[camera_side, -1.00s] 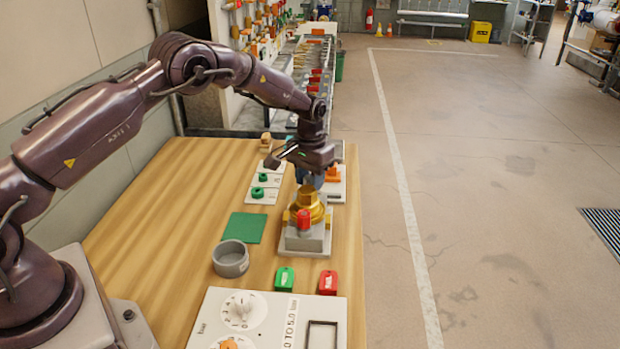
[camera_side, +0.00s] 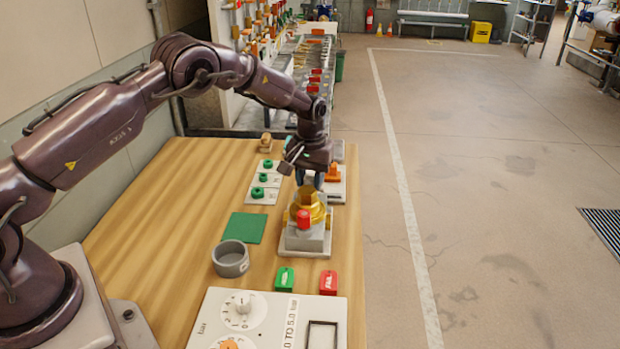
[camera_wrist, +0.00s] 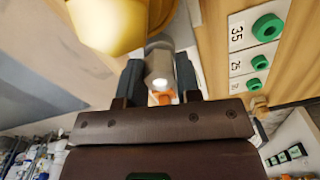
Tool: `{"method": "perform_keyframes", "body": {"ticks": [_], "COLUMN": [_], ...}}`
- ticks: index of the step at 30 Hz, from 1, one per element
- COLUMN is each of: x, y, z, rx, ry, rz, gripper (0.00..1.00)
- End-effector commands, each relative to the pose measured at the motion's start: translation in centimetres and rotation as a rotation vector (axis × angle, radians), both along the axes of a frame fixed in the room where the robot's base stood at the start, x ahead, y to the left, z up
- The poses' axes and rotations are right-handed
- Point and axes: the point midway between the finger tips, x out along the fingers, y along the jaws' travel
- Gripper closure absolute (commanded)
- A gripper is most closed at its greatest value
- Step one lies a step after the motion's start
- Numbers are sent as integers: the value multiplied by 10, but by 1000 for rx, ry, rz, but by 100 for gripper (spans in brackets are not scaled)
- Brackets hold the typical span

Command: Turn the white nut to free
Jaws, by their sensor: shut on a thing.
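My gripper (camera_side: 309,181) points down over the brass valve body (camera_side: 318,207), which stands upright on a grey block and pale plate. In the wrist view, my gripper's two dark fingers (camera_wrist: 158,80) are shut on a pale grey-white round piece, the white nut (camera_wrist: 158,62), one finger on each side. The gold body also shows in the wrist view (camera_wrist: 108,22), close beside the nut. In the side view my gripper and the brass body hide the nut. A red cap (camera_side: 303,218) sits on the near side of the valve.
A grey cup (camera_side: 231,259), green mat (camera_side: 245,227), green tag (camera_side: 284,279) and red tag (camera_side: 328,283) lie nearer. The table's right edge is close.

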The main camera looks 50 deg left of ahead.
Motion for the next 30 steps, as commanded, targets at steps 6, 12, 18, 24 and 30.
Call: {"method": "perform_keyframes", "body": {"ticks": [6,12,18,24,30], "x": [1,0,1,1,1], "y": [0,0,0,0,0], "z": [2,1,11,51,95], "rx": [0,0,-1,0,1], "ry": [-2,-1,-3,-6,-7], "rz": [0,0,-1,-1,-1], "gripper": [58,58,58,58,58]}}
